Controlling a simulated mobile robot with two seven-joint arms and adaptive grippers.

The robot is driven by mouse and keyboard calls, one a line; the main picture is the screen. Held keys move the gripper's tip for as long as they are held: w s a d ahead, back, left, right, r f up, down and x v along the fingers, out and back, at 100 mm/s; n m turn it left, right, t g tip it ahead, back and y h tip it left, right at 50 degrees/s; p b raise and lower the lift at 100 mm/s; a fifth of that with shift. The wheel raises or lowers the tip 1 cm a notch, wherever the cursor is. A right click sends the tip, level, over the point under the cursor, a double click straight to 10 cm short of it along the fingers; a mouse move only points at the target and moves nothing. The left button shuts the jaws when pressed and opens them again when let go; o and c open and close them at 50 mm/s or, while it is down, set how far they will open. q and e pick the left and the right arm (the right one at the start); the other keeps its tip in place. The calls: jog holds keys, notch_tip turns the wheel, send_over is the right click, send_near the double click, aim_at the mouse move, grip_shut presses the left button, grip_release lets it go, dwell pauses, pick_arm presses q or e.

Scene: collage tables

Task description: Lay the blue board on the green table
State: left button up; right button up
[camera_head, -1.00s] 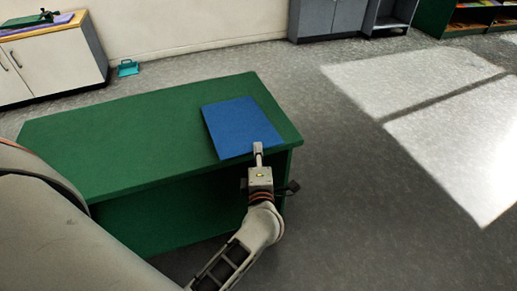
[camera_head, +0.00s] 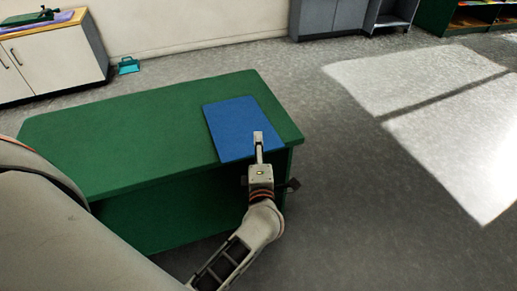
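The blue board (camera_head: 235,124) is a flat rectangle at the right end of the green table (camera_head: 120,130). It appears to lie flat on the top, its near edge at the table's front edge. One fingertip shows over the top of the board near that edge. The other finger is hidden, so I cannot tell whether the gripper holds the board.
The left part of the tabletop is bare. A white cabinet (camera_head: 50,62) stands at the back left, with a teal dustpan-like item (camera_head: 128,66) on the floor beside it. Grey cabinets (camera_head: 330,17) and a green shelf (camera_head: 470,18) are at the back. Floor to the right is clear.

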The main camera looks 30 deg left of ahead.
pick_arm(q)
jog(key=shift+f, duration=0.3)
pick_arm(e)
jog(key=shift+f, duration=0.1)
pick_arm(q)
notch_tip(320, 180, down, 3)
jog(key=shift+b, duration=0.65)
pick_arm(e)
jog(key=shift+s+f, duration=0.3)
jog(key=shift+f, duration=0.2)
jog(key=shift+s+f, duration=0.25)
jog(key=shift+f, duration=0.25)
pick_arm(q)
jog(key=shift+s+d, duration=0.1)
